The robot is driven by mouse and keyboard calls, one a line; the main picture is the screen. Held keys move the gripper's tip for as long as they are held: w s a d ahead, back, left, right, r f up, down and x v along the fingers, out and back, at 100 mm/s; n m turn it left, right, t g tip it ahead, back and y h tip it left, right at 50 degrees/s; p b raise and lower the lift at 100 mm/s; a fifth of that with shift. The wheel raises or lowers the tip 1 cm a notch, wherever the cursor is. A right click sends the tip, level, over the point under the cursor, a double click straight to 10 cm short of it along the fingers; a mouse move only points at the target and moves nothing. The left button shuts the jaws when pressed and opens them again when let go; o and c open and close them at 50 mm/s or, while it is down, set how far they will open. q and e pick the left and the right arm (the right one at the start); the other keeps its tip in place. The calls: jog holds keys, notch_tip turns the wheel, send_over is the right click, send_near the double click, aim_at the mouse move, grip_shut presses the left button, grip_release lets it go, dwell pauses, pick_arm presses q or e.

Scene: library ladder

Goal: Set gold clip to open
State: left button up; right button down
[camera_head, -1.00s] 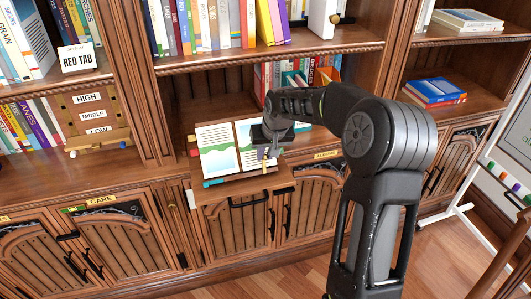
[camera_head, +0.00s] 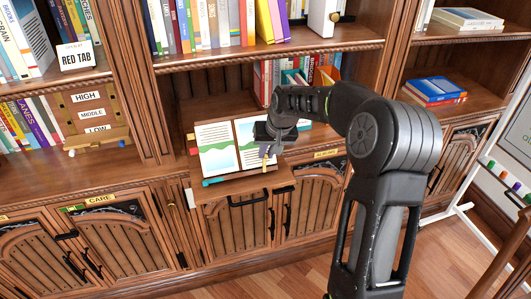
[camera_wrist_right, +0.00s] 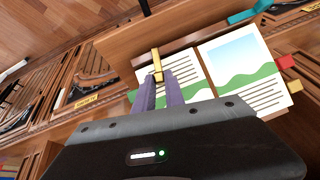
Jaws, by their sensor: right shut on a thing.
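The gold clip (camera_wrist_right: 157,62) stands at the edge of an open book (camera_wrist_right: 245,75) in the right wrist view. It also shows small in the head view (camera_head: 265,162), at the lower right part of the open book (camera_head: 216,148). My right gripper (camera_wrist_right: 159,80) is shut on the gold clip, with its two purple-grey fingers against it. In the head view my right gripper (camera_head: 268,146) covers part of the book's right page. I cannot tell the clip's setting. My left gripper is not in view.
The book rests on a wooden stand on a pulled-out shelf (camera_head: 235,189). Books (camera_head: 285,75) stand behind. A board with HIGH, MIDDLE and LOW labels (camera_head: 90,112) is at left. Blue and red books (camera_head: 434,90) lie on the right shelf.

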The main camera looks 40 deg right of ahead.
aim_at(276, 168)
jog(key=shift+s+d+f+m+t+y+b, duration=0.3)
jog(key=shift+d+m+y+b, duration=0.25)
jog(key=shift+m+b, duration=0.3)
jog(key=m+b, duration=0.1)
jog(key=b, duration=0.1)
jog(key=s+d+f+m+t+y+b, duration=0.1)
jog(key=m+b, duration=0.1)
jog(key=b, duration=0.1)
jog(key=d+f+m+t+y+b, duration=0.1)
jog(key=b, duration=0.2)
jog(key=shift+s+m, duration=0.35)
jog(key=shift+s, duration=0.05)
jog(key=m+t+b, duration=0.1)
jog(key=m+b, duration=0.1)
jog(key=b, duration=0.1)
jog(key=s+f+m+t+y+b, duration=0.1)
jog(key=b, duration=0.2)
jog(key=s+f+m+t+b, duration=0.1)
jog(key=m+b, duration=0.1)
jog(key=b, duration=0.1)
jog(key=shift+d+f+m+t+b, duration=0.15)
jog(key=shift+d+m+t+b, duration=0.1)
jog(key=shift+m+t+b, duration=0.1)
jog(key=shift+s+m+t+b, duration=0.25)
jog(key=shift+m+b, duration=0.3)
jog(key=shift+b, duration=0.1)
jog(key=c, duration=1.4)
grip_release()
